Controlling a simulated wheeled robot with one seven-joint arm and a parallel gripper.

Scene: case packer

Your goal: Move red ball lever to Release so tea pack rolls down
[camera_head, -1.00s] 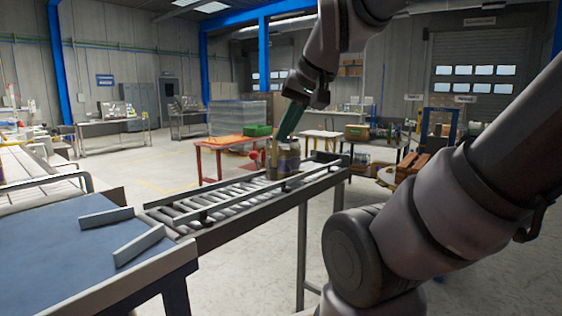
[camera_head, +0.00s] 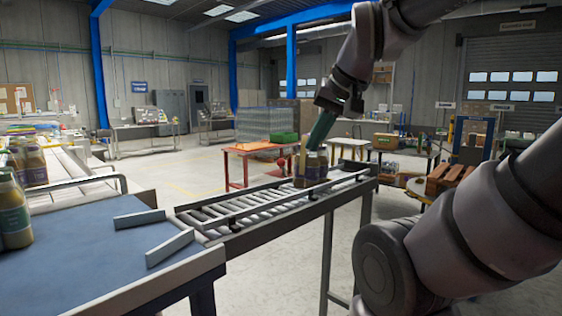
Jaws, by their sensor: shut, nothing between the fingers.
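The tea pack (camera_head: 311,168), a group of brownish bottles with purplish labels, stands upright near the far right end of the sloped roller conveyor (camera_head: 262,236). My gripper (camera_head: 314,146) has dark green fingers that are shut and empty. It points down and slightly left, at or just behind the top of the pack. I cannot tell whether it touches the pack. A small reddish spot (camera_head: 282,163) just left of the pack may be the red ball lever. It is too small and blends with the red table behind. Its position and any Release mark cannot be read.
A blue table (camera_head: 100,255) with two angled guide rails (camera_head: 170,248) lies at the conveyor's near end. Several more bottles (camera_head: 14,215) stand at the left edge. A red table (camera_head: 240,150) stands behind the conveyor. Open floor lies beyond.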

